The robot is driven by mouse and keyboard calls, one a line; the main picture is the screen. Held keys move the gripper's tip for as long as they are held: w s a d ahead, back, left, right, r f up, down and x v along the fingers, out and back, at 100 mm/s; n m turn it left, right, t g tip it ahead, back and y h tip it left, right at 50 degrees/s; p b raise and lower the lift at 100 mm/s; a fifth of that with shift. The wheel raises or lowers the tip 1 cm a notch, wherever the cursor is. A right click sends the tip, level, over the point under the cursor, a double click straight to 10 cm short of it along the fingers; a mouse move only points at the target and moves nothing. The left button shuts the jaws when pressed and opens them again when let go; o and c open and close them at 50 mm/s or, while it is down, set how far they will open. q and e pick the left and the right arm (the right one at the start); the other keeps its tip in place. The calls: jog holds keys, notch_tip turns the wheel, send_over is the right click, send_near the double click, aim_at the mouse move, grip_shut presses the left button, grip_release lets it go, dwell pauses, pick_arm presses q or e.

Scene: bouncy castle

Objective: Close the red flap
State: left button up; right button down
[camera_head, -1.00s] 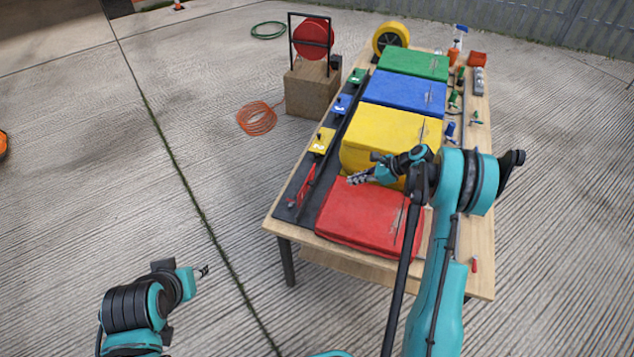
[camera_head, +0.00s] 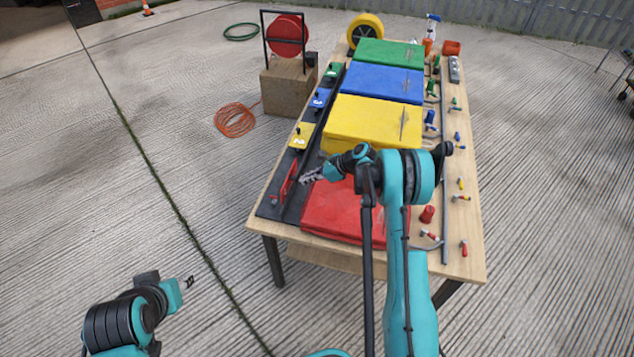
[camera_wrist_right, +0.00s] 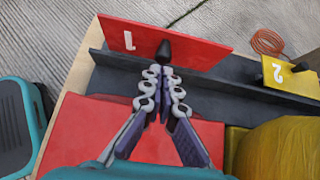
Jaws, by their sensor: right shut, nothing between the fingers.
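The red flap (camera_head: 286,182), marked 1 with a black knob, stands tipped up on the dark strip at the table's left edge in the head view. In the right wrist view the red flap (camera_wrist_right: 200,46) spans the top, its knob (camera_wrist_right: 163,50) right at my fingertips. My right gripper (camera_head: 308,177) is shut and empty, just right of the flap; it also shows in the right wrist view (camera_wrist_right: 163,74). I cannot tell whether it touches the knob. My left gripper (camera_head: 190,282) hangs off the table at lower left, too small to read.
A red block (camera_head: 340,212) lies under my right arm, with yellow (camera_head: 370,122), blue (camera_head: 375,82) and green (camera_head: 390,52) blocks behind. The yellow flap (camera_head: 301,137) lies flat on the strip (camera_head: 268,208). Small valves line the table's right side.

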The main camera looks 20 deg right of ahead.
jog(key=shift+w+a, duration=0.15)
jog(key=shift+a, duration=0.05)
jog(key=shift+a+r, duration=0.1)
jog(key=shift+r, duration=0.05)
jog(key=shift+w+a+r+h+p, duration=0.1)
jog(key=shift+a+r+h+p, duration=0.05)
jog(key=shift+h+p, duration=0.15)
